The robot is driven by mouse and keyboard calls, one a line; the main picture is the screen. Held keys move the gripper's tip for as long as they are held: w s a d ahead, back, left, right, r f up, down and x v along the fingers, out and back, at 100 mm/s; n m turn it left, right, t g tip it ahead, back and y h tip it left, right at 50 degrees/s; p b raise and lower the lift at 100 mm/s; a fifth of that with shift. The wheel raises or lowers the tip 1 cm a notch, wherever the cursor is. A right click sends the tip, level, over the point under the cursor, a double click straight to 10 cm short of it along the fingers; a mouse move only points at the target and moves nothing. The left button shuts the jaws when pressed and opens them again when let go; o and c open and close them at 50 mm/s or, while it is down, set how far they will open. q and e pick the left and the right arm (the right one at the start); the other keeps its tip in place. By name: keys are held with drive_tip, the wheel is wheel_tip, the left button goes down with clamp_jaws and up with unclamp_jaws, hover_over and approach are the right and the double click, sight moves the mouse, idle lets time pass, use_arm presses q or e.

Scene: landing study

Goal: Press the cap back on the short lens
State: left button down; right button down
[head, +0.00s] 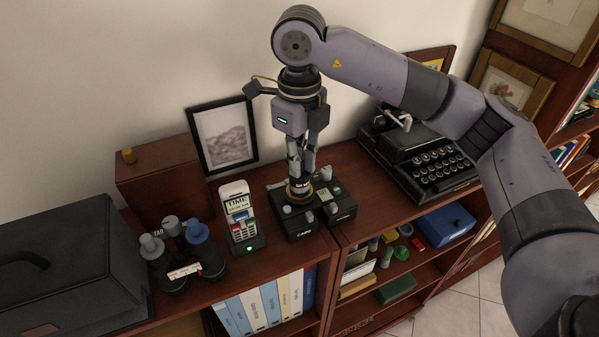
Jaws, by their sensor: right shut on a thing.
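My right gripper (300,172) points straight down over a black box with several knobs (303,229) in the middle of the cabinet top. Its fingers are closed on a small dark round piece with a brownish rim (298,195), at or just above the top of the box. I cannot tell whether this piece is the cap or the short lens, or whether it touches the box. No separate lens cap can be made out. My left gripper is not in view.
A big black case (70,262) fills the left end. A picture frame (223,137) leans behind. A typewriter (428,160) stands right. Some cabinet top (359,180) between box and typewriter is bare.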

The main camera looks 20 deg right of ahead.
drive_tip(key=shift+f, duration=0.15)
idle(0.5)
drive_tip(key=c, duration=1.5)
unclamp_jaws()
drive_tip(key=shift+c, duration=0.2)
